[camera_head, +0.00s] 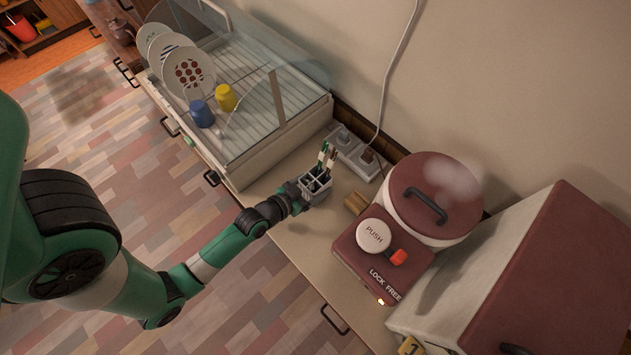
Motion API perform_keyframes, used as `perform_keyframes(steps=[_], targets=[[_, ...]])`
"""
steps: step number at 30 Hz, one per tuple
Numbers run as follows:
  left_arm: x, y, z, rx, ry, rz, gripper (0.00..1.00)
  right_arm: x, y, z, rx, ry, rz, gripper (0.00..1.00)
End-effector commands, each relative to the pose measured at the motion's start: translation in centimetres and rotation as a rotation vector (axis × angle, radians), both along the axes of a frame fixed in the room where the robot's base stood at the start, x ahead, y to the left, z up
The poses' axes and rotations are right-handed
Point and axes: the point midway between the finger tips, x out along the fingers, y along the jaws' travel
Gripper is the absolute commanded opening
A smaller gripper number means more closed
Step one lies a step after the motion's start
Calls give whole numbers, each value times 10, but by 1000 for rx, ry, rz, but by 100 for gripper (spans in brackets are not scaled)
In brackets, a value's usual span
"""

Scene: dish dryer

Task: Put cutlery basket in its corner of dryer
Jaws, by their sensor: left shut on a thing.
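The cutlery basket (317,187) is a small grey divided holder with a few pieces of cutlery (327,157) standing in it. My left gripper (300,193) is shut on the basket at its left side. The basket is over the counter, in front of the dryer's near right end; I cannot tell whether it touches the counter. The dish dryer (299,134) is a white tray with a slatted rack and clear panels. It holds several plates (188,73), a blue cup (201,113) and a yellow cup (226,97). My right gripper is not in view.
A power strip (354,154) with plugs and a cable lies by the wall, behind the basket. A steaming dark red and white cooker (436,199) and a base with a white PUSH button (373,237) stand to the right. A large box-shaped appliance (545,275) fills the lower right.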

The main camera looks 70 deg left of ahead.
Motion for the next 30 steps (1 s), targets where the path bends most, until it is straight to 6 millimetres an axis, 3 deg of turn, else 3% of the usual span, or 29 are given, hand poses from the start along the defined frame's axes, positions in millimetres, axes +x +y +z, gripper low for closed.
perform_keyframes(steps=[4, 5, 7, 17, 25, 30], targets=[[0, 0, -4, 0, -1, 0, 26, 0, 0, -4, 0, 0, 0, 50], [0, 0, -3, 0, 0, 0, 88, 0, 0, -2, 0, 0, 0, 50], [0, 0, -2, 0, 0, 0, 100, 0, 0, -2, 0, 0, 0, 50], [-3, -1, 2, 0, 1, 0, 100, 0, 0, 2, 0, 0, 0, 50], [-52, -21, 22, -3, 3, 3, 100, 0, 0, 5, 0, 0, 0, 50], [-85, -34, 34, -2, 1, 5, 100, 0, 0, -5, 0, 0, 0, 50]])
